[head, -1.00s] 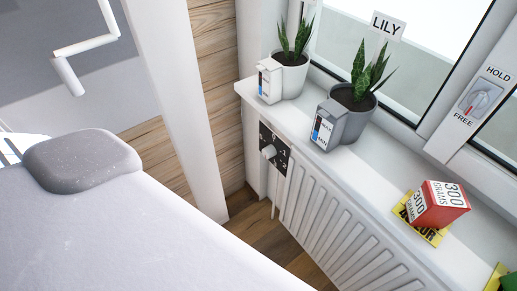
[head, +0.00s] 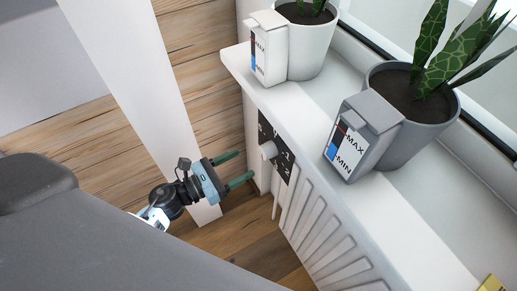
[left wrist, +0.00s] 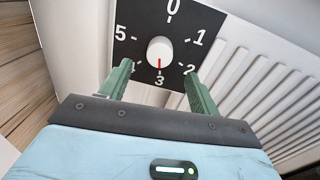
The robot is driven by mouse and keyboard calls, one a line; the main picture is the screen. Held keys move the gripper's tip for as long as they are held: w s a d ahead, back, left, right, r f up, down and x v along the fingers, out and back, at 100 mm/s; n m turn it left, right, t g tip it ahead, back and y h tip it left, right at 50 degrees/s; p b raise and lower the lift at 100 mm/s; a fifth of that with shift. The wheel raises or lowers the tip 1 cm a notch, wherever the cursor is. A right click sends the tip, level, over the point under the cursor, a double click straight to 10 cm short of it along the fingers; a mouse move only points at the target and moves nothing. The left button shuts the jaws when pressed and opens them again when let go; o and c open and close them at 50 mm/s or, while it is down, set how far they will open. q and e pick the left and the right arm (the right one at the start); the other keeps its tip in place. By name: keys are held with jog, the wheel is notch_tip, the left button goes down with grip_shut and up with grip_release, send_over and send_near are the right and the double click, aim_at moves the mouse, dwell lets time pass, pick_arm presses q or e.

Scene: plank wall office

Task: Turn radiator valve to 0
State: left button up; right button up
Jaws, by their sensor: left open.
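The white radiator valve knob (head: 268,150) sits on a black dial plate (head: 283,163) at the end of the radiator. In the left wrist view the knob (left wrist: 160,50) has a red mark pointing down at 3, and 0 is at the top of the plate (left wrist: 172,22). My left gripper (head: 246,166) is open and empty, its green fingers pointing towards the dial. In the left wrist view the fingertips (left wrist: 158,72) are spread to either side, just below the knob, and appear apart from it. My right gripper is not in view.
The white radiator (head: 325,235) runs below the windowsill (head: 335,180). On the sill stand a white pot (head: 308,45) and a grey pot (head: 425,125) with plants and level gauges. A white post (head: 135,85) stands behind my left arm. A grey surface (head: 90,235) fills the lower left.

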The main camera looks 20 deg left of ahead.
aim_at(262, 153)
pick_arm(q)
jog(key=x, duration=0.7)
jog(key=shift+w+d+p, duration=0.25)
jog(key=shift+w+p, duration=0.05)
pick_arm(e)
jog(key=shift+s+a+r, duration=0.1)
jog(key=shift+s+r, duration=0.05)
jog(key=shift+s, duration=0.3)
pick_arm(q)
jog(key=c, duration=1)
jog(key=shift+o, duration=0.2)
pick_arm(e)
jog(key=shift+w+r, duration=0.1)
